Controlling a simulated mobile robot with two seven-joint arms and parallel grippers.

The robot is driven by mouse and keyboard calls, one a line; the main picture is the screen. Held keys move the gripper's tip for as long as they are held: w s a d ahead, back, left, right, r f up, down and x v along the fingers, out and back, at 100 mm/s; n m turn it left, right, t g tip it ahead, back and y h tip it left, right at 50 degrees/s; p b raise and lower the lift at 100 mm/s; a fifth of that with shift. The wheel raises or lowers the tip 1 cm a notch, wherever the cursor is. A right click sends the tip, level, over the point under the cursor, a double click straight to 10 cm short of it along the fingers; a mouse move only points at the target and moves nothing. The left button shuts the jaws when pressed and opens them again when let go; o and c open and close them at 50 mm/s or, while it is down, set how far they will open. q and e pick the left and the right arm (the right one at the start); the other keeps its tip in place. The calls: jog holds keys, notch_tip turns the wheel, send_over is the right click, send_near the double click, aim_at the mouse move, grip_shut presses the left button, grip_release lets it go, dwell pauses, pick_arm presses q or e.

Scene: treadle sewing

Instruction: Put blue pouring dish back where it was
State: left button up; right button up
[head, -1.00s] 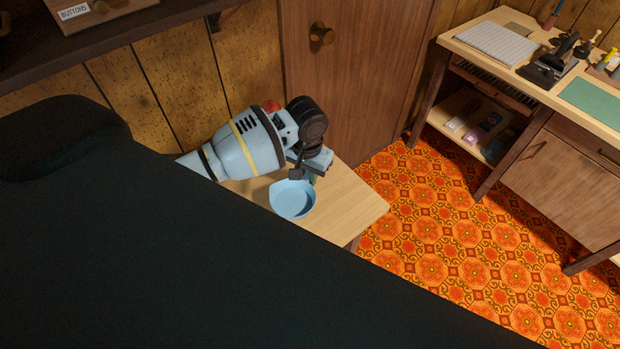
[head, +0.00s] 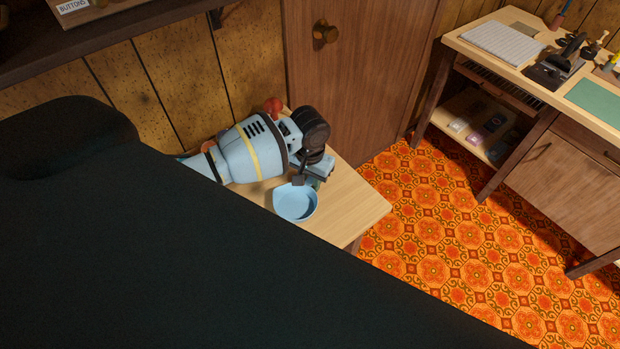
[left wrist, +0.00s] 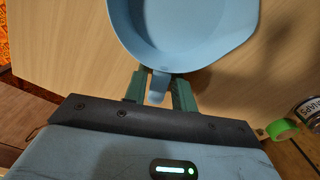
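The blue pouring dish (head: 296,204) is a shallow round bowl with a small tab handle, and it looks empty. It is level, at or just above the right part of the small wooden table (head: 350,210); I cannot tell whether it touches the top. My left gripper (head: 301,182) is at the dish's far edge. In the left wrist view, the dish (left wrist: 185,35) fills the top, and its tab lies between the two green fingers of the left gripper (left wrist: 159,92), which look closed on it. My right gripper is not in view.
A red object (head: 273,105) stands behind my left arm. A green roll (left wrist: 281,129) and a can (left wrist: 308,110) show at the right in the left wrist view. A workbench (head: 480,40) stands at right across open patterned floor. The table's front right corner is clear.

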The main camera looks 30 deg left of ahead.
pick_arm(q)
jog(key=shift+o, duration=1.1)
jog(key=shift+r, duration=0.1)
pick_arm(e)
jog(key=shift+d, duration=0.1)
